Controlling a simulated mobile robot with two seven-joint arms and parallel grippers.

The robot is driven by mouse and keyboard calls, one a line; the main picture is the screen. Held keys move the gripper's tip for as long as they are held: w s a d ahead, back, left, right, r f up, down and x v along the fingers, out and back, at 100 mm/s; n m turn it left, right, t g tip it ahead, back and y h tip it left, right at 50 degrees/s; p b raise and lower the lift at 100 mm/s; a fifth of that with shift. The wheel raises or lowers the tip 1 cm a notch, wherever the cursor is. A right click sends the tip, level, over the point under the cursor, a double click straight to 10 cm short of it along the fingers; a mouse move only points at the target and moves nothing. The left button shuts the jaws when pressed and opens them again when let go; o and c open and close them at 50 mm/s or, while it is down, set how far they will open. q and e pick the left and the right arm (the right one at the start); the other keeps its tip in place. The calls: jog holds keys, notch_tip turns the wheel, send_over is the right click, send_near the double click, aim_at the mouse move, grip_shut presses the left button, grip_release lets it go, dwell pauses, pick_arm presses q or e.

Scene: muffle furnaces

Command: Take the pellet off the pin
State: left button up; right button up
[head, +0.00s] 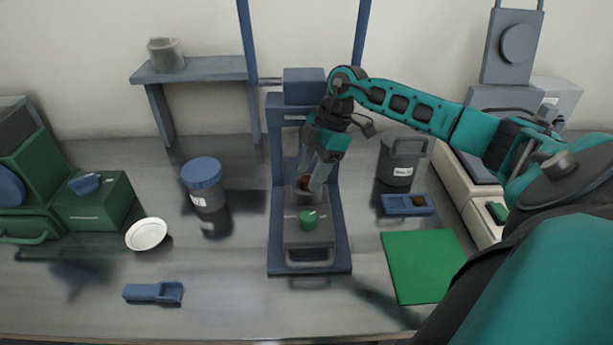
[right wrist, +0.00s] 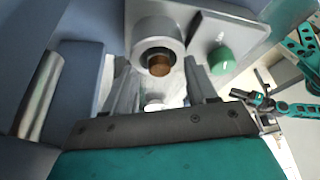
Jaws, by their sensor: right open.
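The brown pellet (right wrist: 159,66) sits on the dark top of the pin, inside a round grey collar (right wrist: 158,38) on the press. In the head view the pellet (head: 303,183) shows small and partly covered by my right gripper (head: 314,181). My right gripper (right wrist: 163,88) is open, with its two fingers apart and pointing at the collar. The pellet lies ahead of the gap between the fingers, and nothing is held. A teal arm, seemingly my left one, shows at the right edge of the right wrist view; its jaws are too small to read.
The blue press frame (head: 279,225) surrounds the work spot, with a green knob (head: 308,219) in front of the collar. A blue holder (head: 392,205) with a brown piece, a grey handled can (head: 398,160) and a green mat (head: 424,267) lie right. A blue-lidded jar (head: 204,185) stands left.

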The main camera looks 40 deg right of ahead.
jog(key=shift+f, duration=0.1)
grip_shut()
dwell(0.5)
